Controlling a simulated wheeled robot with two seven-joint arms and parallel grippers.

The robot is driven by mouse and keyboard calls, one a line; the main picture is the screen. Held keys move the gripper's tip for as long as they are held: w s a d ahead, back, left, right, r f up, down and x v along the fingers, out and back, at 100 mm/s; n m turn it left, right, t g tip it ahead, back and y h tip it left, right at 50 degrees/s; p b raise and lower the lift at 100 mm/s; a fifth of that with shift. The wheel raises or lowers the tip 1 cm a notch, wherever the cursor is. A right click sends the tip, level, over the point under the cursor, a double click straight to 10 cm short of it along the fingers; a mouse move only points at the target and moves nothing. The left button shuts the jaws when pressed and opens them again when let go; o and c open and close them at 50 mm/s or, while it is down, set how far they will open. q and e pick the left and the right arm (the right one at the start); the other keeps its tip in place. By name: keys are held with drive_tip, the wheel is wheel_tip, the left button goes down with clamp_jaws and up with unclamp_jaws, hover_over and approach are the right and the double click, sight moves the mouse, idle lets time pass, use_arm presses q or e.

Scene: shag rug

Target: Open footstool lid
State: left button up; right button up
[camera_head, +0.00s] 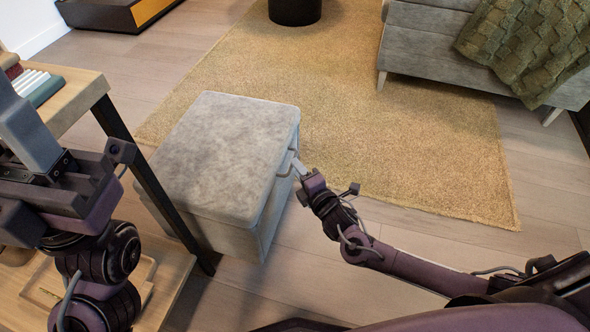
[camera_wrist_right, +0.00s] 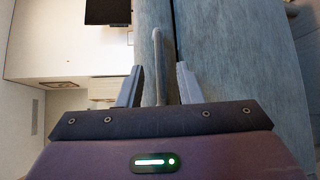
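The grey footstool (camera_head: 245,242) stands on the floor left of centre in the head view, its padded lid (camera_head: 225,145) lying flat and closed. A thin grey handle (camera_head: 284,164) sticks out from its right side near the top. My right gripper (camera_head: 298,167) is at this handle. In the right wrist view the handle (camera_wrist_right: 157,60) reaches between the two fingers of my right gripper (camera_wrist_right: 159,85), with gaps on both sides, so the gripper is open around it. My left gripper (camera_head: 25,130) is partly in view at the left edge; its fingertips cannot be made out clearly.
A wooden shelf table (camera_head: 75,95) with a dark metal leg stands close to the footstool's left. A tan shag rug (camera_head: 400,140) lies behind and right. A grey sofa (camera_head: 425,45) with a green blanket (camera_head: 530,45) is at the back right.

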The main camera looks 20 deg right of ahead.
drive_tip(key=x, duration=0.2)
drive_tip(key=shift+w+a+b, duration=0.1)
drive_tip(key=shift+w+b, duration=0.25)
clamp_jaws()
